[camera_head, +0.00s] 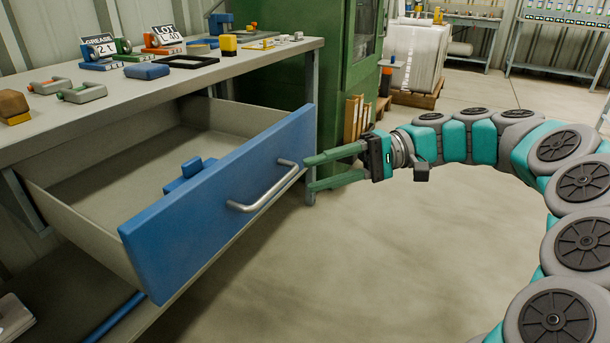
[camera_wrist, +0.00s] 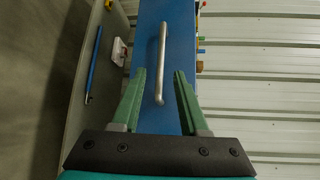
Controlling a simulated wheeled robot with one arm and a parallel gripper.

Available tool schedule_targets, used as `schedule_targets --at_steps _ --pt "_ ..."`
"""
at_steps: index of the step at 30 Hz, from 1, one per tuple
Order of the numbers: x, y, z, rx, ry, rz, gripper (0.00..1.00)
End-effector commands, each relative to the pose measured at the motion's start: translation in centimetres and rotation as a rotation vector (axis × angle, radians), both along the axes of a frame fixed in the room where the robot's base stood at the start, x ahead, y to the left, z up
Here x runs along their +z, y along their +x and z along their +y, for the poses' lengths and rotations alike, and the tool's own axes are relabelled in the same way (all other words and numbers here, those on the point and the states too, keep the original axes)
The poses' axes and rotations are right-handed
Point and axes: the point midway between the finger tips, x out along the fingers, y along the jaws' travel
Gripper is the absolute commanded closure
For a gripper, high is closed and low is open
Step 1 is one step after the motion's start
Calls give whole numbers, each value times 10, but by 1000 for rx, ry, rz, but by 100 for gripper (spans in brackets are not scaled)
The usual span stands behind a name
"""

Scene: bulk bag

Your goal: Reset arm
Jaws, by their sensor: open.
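My gripper (camera_head: 312,172) is at the right of the blue drawer front in the head view, its two green fingers pointing left and spread apart with nothing between the tips. In the wrist view my gripper (camera_wrist: 160,82) shows both green fingers apart, with the metal handle (camera_wrist: 161,62) between and beyond them. The fingers do not close on the handle. In the head view the drawer (camera_head: 225,195) stands pulled out under the workbench, its handle (camera_head: 264,188) on the front face. A small blue object (camera_head: 188,172) lies inside the drawer.
The workbench (camera_head: 190,85) carries clamps, labelled blocks and a blue pad (camera_head: 147,71). A green cabinet (camera_head: 325,75) stands behind my gripper. A wrapped pallet load (camera_head: 416,60) stands farther back. The floor (camera_head: 350,265) before the drawer is clear.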

Motion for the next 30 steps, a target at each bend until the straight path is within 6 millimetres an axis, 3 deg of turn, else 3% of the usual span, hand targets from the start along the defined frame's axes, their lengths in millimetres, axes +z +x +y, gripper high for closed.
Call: schedule_targets --at_steps 8,11,17,22,26,30 --pt "0 -1 0 1 -2 -1 56" --pt "0 -11 4 11 -28 -4 56" --pt "-14 -67 21 52 -224 -40 56" --pt "-49 -123 18 64 -466 -90 56" --pt "-80 -159 -1 52 -659 -133 56" --pt "-114 -192 -35 23 -868 -180 56"
